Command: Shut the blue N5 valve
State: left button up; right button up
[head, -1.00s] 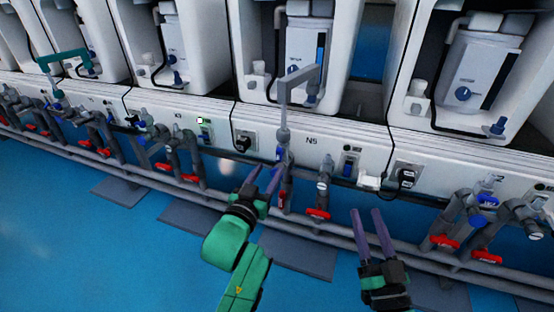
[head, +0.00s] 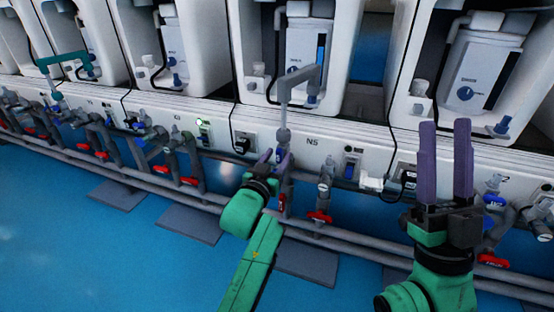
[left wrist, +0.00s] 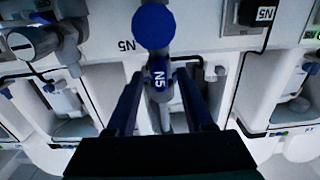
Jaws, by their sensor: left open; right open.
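The blue N5 valve (head: 280,155) is on the grey vertical pipe under the N5 station, partly hidden by my left gripper (head: 271,155) in the head view. In the left wrist view, its blue handle with a white N5 label (left wrist: 159,79) shows between the two fingers of the left gripper (left wrist: 160,74). Those fingers are open, one on each side of the handle; I cannot tell if either touches it. My right gripper (head: 445,125) is open and empty, raised at the right, its fingers pointing up.
A grey angled spout (head: 300,77) rises above the N5 pipe. A red valve handle (head: 319,217) is to its lower right. Long grey pipes (head: 355,254) run along the front. A white panel (head: 312,142) marked N5 stands behind. Blue floor (head: 120,240) is open at lower left.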

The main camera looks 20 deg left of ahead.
pick_arm(q)
grip_shut()
